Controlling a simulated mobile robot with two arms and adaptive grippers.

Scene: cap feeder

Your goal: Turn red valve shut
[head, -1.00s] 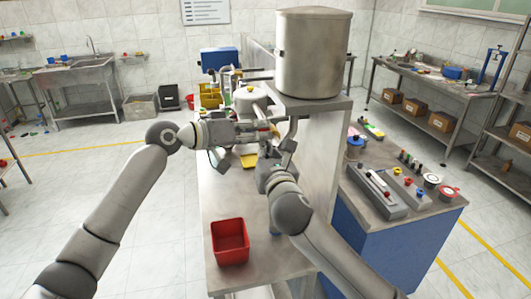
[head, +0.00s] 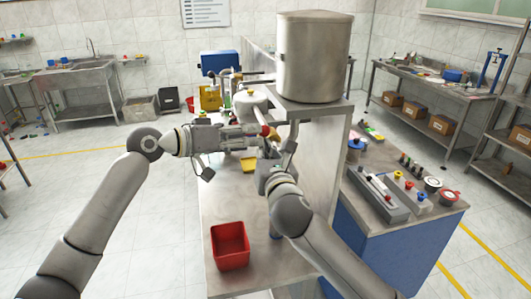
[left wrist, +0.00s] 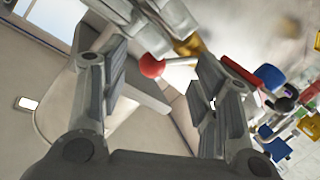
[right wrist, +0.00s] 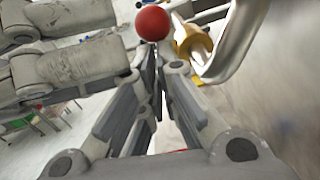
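The red valve knob (head: 265,131) is a small ball beside the right end of my left gripper (head: 256,136). In the left wrist view the knob (left wrist: 151,66) shows between my left gripper's widely parted fingers (left wrist: 152,82), towards the left finger; contact is not clear. In the right wrist view the knob (right wrist: 153,22) lies just beyond the tips of my right gripper (right wrist: 154,62). Those fingers are drawn together with nothing visible between them. The right gripper also shows below the knob in the head view (head: 268,160). The valve body is mostly hidden by my grippers.
A large steel tank (head: 313,60) stands on a raised shelf right of the knob. A curved metal pipe (right wrist: 232,42) runs close right of the right fingertips. A red bin (head: 230,247) sits on the near bench. A blue-sided bench (head: 400,245) stands at right.

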